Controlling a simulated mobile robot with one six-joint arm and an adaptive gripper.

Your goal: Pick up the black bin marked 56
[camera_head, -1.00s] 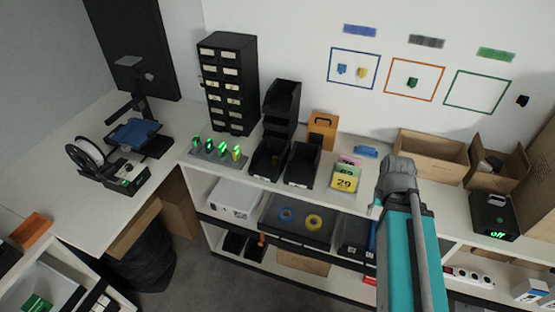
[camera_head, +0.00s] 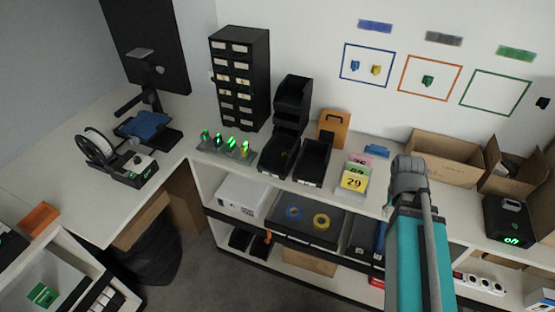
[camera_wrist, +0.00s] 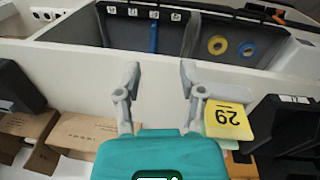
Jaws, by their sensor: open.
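Black open bins stand on the counter in the head view: a front left bin (camera_head: 277,157), a front right bin (camera_head: 312,161) and a stacked bin (camera_head: 293,97) behind. Their labels are too small to read, so I cannot tell which is marked 56. In the wrist view my gripper (camera_wrist: 160,76) is open, with nothing between its fingers. A yellow card marked 29 (camera_wrist: 228,120) appears close beside its right finger; I cannot tell whether they touch. Part of a black bin (camera_wrist: 288,128) shows at the right edge. The head view does not show my fingers clearly.
A black drawer cabinet (camera_head: 240,80) and an orange holder (camera_head: 334,128) stand near the bins. Green-lit items (camera_head: 228,145) stand in front of the cabinet. An open carton (camera_head: 445,158) and a black device (camera_head: 508,222) are at the right. A shelf runs below.

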